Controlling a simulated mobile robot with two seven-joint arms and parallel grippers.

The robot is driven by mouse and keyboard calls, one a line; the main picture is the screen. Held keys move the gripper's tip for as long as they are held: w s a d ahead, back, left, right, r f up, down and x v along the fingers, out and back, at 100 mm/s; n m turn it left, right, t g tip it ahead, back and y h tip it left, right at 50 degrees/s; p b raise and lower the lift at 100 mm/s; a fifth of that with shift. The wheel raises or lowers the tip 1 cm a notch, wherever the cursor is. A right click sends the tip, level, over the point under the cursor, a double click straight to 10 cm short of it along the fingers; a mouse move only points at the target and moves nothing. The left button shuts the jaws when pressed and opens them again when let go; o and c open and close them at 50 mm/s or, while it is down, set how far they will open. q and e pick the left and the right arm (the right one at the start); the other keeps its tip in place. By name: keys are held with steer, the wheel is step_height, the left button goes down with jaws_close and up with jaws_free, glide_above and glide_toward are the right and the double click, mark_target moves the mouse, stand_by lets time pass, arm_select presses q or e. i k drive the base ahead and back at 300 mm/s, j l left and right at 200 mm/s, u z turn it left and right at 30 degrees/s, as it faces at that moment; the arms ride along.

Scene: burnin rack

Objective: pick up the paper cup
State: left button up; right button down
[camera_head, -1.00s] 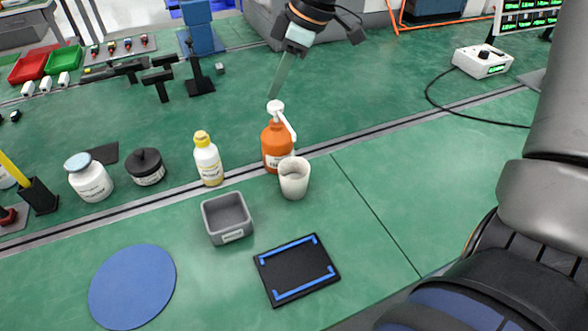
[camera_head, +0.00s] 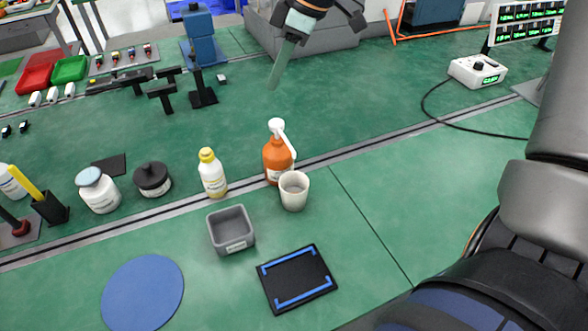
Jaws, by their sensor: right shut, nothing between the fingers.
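The paper cup (camera_head: 294,195) is off-white and stands upright and open-topped in the middle of the green bench. It is in front of an orange pump bottle (camera_head: 274,160) and slightly overlaps it in the view; I cannot tell whether they touch. My right gripper (camera_head: 273,85) reaches in from the top edge with its pale green fingers pointing down. It is shut and empty, and in the picture it is above the bottle's white pump head and well apart from the cup. My left gripper is not in view.
A yellow-capped bottle (camera_head: 212,174), a grey bin (camera_head: 247,240) and a black tray with blue edging (camera_head: 297,278) are near the cup. A blue round mat (camera_head: 143,293) lies at front left. A white control box (camera_head: 477,71) trails a black cable. The bench right of the cup is clear.

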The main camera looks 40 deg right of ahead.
mark_target(294, 198)
steer(key=k+j, duration=1.2)
steer(key=k, duration=0.1)
